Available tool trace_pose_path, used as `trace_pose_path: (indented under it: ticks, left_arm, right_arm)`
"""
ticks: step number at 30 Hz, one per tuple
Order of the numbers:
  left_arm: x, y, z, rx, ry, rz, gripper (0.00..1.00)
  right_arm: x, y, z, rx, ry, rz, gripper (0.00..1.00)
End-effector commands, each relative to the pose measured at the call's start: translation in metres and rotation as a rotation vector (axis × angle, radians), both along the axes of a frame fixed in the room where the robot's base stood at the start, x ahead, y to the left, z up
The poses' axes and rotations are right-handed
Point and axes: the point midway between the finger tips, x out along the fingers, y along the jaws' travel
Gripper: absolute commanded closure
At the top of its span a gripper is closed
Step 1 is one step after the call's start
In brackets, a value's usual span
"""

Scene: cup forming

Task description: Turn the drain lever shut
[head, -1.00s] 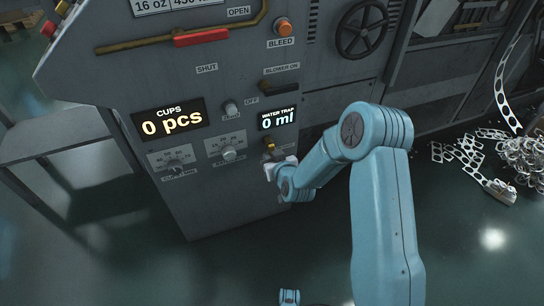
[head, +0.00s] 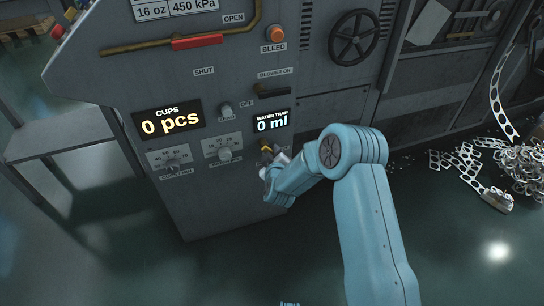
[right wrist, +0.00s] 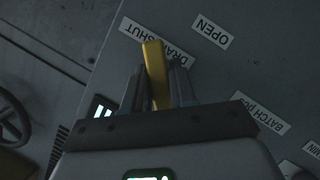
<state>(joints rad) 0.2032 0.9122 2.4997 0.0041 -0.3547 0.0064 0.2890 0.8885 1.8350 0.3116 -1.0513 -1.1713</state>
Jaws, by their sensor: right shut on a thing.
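The yellow drain lever (right wrist: 156,75) shows in the right wrist view, between the two dark fingers of my right gripper (right wrist: 160,90). The gripper is shut on it. The lever lies across the middle of the DRAIN SHUT label (right wrist: 153,52). The OPEN label (right wrist: 212,32) is to the right of it. In the head view the lever (head: 266,149) is a small yellow bit below the water trap display, which reads 0 ml (head: 272,122). My right gripper (head: 268,159) is at it, and the wrist hides much of the lever and its mount. My left gripper is out of view.
Knobs (head: 225,153) and the cups display (head: 168,122) sit left of the lever. A black-handled blower lever (head: 273,91) is above it, and a handwheel (head: 355,37) at upper right. Punched scrap (head: 515,165) lies on the floor at right.

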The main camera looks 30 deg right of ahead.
Motion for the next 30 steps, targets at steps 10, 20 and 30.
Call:
trace_pose_path:
  ticks: [10,20,30]
  left_arm:
    - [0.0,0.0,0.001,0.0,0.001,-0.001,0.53]
    - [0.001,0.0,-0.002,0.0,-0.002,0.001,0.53]
    - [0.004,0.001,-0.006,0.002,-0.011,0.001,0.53]
  right_arm:
    - [-0.003,-0.008,0.008,-0.316,0.079,-0.002,1.0]
    - [-0.006,-0.012,0.019,-0.602,0.146,0.0,1.0]
    - [-0.006,-0.013,0.027,-0.794,0.191,0.001,1.0]
